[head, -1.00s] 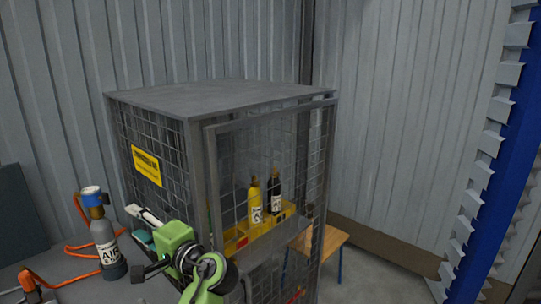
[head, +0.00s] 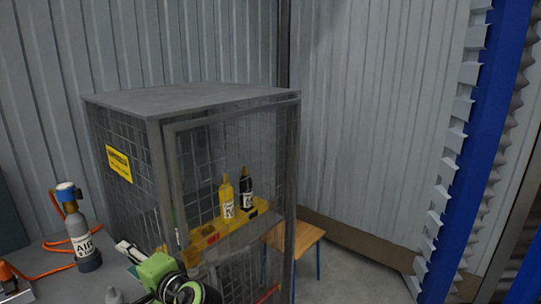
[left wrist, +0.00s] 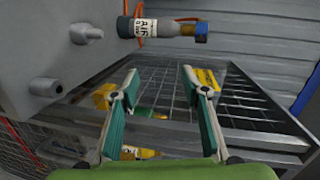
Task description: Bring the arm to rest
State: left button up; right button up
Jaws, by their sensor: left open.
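My left gripper (head: 127,256), green with pale fingers, is low in the head view, in front of the cage's left side. In the left wrist view its two teal-padded fingers (left wrist: 160,88) stand apart with nothing between them. A grey mesh cage (head: 185,97) fills the middle of the head view. Inside, a yellow bottle (head: 226,199) and a black bottle (head: 247,190) stand at a yellow rack (head: 208,235). The right gripper is not in view.
A grey AIR cylinder (head: 84,240) with a blue top stands on a grey surface left of my left gripper, and also shows in the left wrist view (left wrist: 160,27). An orange hose (head: 58,244) lies behind it. A wooden stool (head: 296,238) stands right of the cage.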

pick_arm(q)
jog(key=s+d+f+n+g+h, duration=0.15)
jog(key=s+f+h, duration=0.25)
jog(key=s+f, duration=0.5)
jog(key=s+d+f+g+h, duration=0.1)
jog(key=s+d+f+h, duration=0.15)
jog(key=s+f, duration=0.6)
jog(key=s+d+f+n+g+h, duration=0.1)
jog(key=s+d+f+g+h, duration=0.2)
jog(key=s, duration=0.5)
jog(key=s+d+f+n+g+h, duration=0.1)
jog(key=s+d+f+n+h, duration=0.1)
jog(key=s+d+f+h, duration=0.45)
notch_tip(320, 180, down, 23)
jog(key=s+y, duration=0.3)
jog(key=s+a+f+g, duration=0.1)
jog(key=s+a+f, duration=0.1)
jog(key=s+f, duration=0.7)
jog(key=s+a+f+g, duration=0.1)
jog(key=s+a+f, duration=0.1)
jog(key=s+f, duration=0.6)
jog(key=shift+s+f+m, duration=0.35)
jog(key=shift+f+m, duration=0.05)
jog(key=shift+m, duration=0.05)
jog(key=c, duration=0.4)
jog(key=shift+s, duration=0.1)
